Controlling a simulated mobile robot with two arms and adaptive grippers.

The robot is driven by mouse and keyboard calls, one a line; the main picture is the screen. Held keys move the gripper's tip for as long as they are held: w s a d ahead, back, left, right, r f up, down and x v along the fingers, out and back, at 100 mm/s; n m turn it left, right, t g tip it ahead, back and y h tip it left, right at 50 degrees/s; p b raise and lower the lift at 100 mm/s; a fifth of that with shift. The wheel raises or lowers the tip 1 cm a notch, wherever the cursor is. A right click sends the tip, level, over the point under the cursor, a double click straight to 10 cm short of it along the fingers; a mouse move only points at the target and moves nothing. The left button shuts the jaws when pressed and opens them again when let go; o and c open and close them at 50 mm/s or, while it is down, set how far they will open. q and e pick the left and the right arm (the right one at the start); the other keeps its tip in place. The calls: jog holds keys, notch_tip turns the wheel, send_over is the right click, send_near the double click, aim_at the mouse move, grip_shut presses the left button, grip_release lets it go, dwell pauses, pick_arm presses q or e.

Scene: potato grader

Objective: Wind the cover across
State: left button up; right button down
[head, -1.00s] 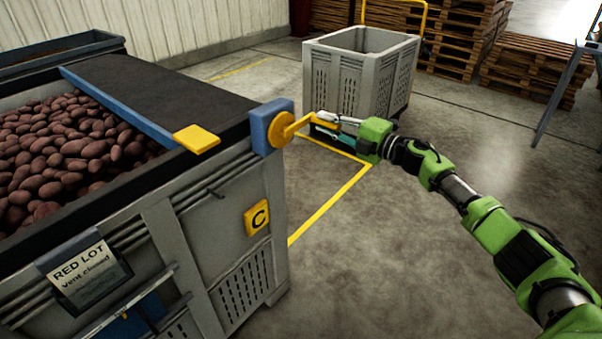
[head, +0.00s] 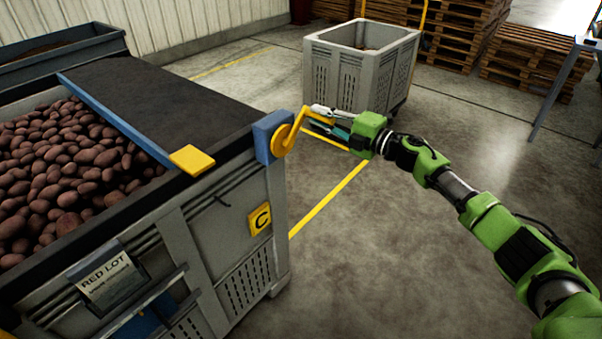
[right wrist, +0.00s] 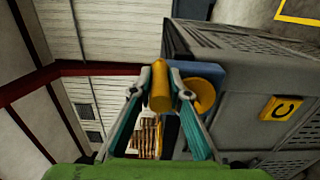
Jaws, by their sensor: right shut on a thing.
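The black cover (head: 165,100) lies over the far right part of a large grey bin of red potatoes (head: 60,165). Its blue leading bar (head: 115,118) ends in a yellow tab (head: 191,158) at the bin's near rim. A yellow crank (head: 283,138) sits on a blue bracket (head: 264,136) at the bin's corner, its arm pointing up and right. My right gripper (head: 322,118) is shut on the crank's grip. In the right wrist view the yellow grip (right wrist: 160,86) stands between the two fingers. My left gripper is not in view.
A yellow C plate (head: 260,218) and a RED LOT label (head: 104,280) are on the bin's side. A grey crate (head: 335,75) stands behind my right gripper, with pallets (head: 525,65) beyond. The floor (head: 370,260) right of the bin is clear.

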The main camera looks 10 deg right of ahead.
jog(key=s+a+r+p, duration=0.1)
jog(key=p, duration=0.1)
jog(key=s+a+r+p, duration=0.1)
jog(key=a+p, duration=0.1)
jog(key=shift+s+r+p, duration=0.1)
jog(key=shift+r+p, duration=0.2)
jog(key=shift+r, duration=0.1)
jog(key=s+a+p, duration=0.2)
jog(key=shift+s+a+r+p, duration=0.1)
jog(key=shift+a+r+p, duration=0.1)
jog(key=shift+a+p, duration=0.15)
